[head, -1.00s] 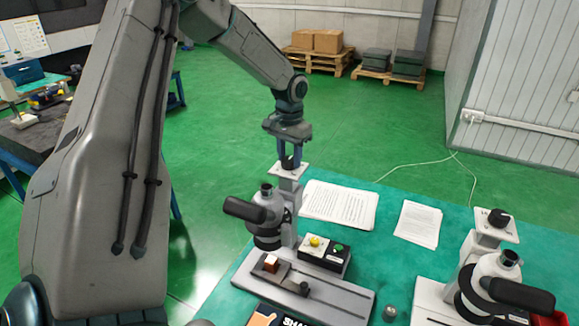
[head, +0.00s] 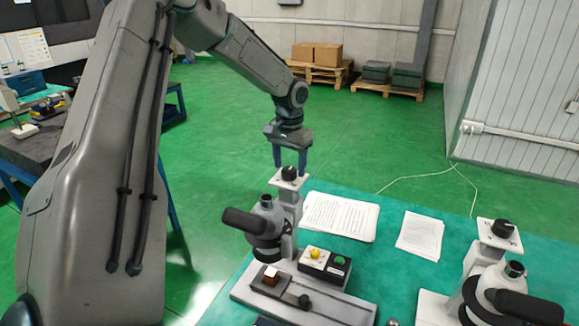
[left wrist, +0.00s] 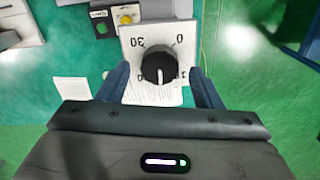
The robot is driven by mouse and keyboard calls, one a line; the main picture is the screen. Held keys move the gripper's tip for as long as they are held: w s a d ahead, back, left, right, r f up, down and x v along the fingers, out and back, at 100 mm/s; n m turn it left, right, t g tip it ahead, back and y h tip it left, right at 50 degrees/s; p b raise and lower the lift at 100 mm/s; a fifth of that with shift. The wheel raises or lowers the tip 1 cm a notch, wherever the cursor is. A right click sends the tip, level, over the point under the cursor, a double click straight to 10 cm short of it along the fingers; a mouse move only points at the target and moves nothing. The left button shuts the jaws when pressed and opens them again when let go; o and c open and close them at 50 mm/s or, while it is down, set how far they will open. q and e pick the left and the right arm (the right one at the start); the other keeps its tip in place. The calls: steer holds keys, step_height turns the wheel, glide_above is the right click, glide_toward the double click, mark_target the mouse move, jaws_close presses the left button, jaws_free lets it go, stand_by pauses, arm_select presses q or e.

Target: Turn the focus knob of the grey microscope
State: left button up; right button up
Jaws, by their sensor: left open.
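The grey microscope (head: 263,222) stands on a grey base at the bench's left. Its black focus knob (head: 289,173) sits on a pale plate (head: 287,184) at the top of its column. My left gripper (head: 289,167) points down above this plate, its fingers spread either side of the knob. In the left wrist view the knob (left wrist: 159,65) lies between the gripper's fingers (left wrist: 161,85) with gaps on both sides. The knob's white mark points down in that picture; "30" and "0" are printed on the plate. My right gripper is not in view.
A second microscope (head: 484,277) with a white base stands at the right, with its own knob (head: 502,228). A box with yellow and green buttons (head: 325,266) is beside the grey microscope. Papers (head: 340,216) lie behind it on the green bench.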

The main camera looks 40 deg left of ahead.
mark_target(290, 169)
arm_select(q)
step_height(290, 169, up, 10)
steer(key=b, duration=0.2)
stand_by(0.5)
